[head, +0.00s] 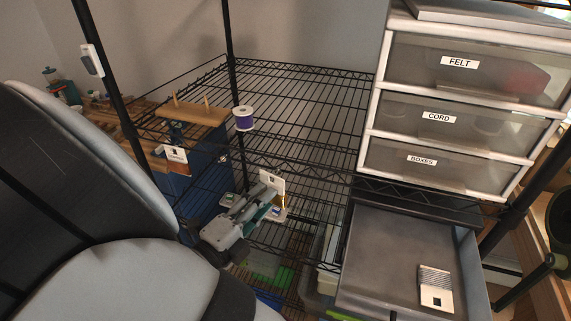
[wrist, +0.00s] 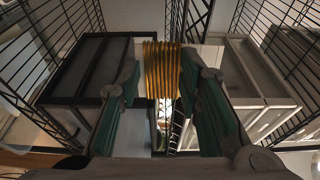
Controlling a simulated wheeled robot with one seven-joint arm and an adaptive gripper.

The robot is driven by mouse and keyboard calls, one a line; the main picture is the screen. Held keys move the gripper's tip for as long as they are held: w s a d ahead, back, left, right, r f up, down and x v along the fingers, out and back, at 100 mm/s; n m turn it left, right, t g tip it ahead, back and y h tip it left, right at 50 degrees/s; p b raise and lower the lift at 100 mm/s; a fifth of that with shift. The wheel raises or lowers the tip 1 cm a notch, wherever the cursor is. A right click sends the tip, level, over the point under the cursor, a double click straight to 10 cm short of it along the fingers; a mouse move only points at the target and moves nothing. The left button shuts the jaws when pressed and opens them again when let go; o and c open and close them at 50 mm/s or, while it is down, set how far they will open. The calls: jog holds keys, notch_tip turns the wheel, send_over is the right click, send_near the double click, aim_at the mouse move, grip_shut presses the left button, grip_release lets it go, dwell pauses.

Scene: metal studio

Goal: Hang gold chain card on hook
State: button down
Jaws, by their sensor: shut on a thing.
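My gripper (head: 266,207) is in front of the wire shelf, low and near the middle of the head view. It is shut on the gold chain card (head: 272,184), a white card with a dark mark at its top and gold strands lower down. In the wrist view the gold chain (wrist: 162,68) spans the space between the two green-padded fingers. The fingers hide part of the card. A purple spool (head: 243,119) and another white card (head: 173,154) with a copper-brown part show at the shelf's front, above and left of my gripper. I cannot make out a bare hook.
The black wire shelf (head: 300,105) is mostly bare. A drawer unit (head: 372,110) labelled FELT, CORD and BOXES stands at right. Below it, a grey tray (head: 385,250) holds a silver-striped card (head: 436,288). A wooden rack (head: 190,110) and black posts (head: 108,85) are at left.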

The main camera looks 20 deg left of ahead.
jog(key=shift+w+d+f, duration=0.1)
jog(key=shift+w+f, duration=0.15)
jog(key=shift+w, duration=0.4)
jog(key=shift+w+f, duration=0.25)
jog(key=shift+w, duration=0.4)
jog(key=c, duration=1.1)
grip_release()
jog(key=shift+o, duration=0.2)
